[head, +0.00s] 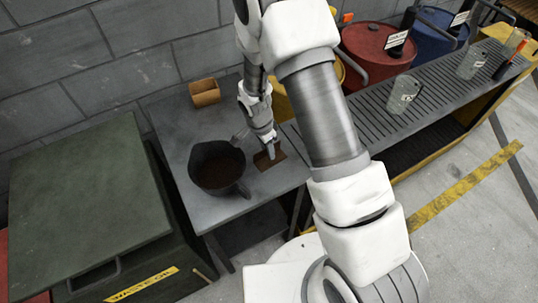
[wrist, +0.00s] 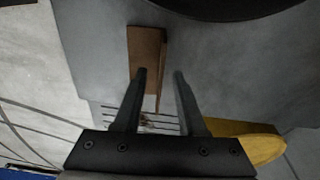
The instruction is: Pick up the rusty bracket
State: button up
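The rusty bracket (head: 264,163) is a small brown piece on the grey table (head: 187,126), near its right edge, beside a dark pot (head: 214,168). In the wrist view the bracket (wrist: 147,48) shows a flat face and a thin upright edge on its right. My gripper (head: 271,151) points down right at the bracket and hides part of it. In the wrist view my gripper (wrist: 161,72) is open. Its left finger overlaps the bracket's flat face, and the thin edge lies between the fingers. I cannot tell whether a finger touches it.
A tan hollow block (head: 205,92) lies at the back of the table by the wall. A green waste oil bin (head: 80,200) stands left. A slatted bench (head: 420,95) with clear jugs (head: 403,94) is right, with red (head: 375,50) and blue drums (head: 432,35) behind.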

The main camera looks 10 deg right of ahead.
grip_shut()
dwell(1.3)
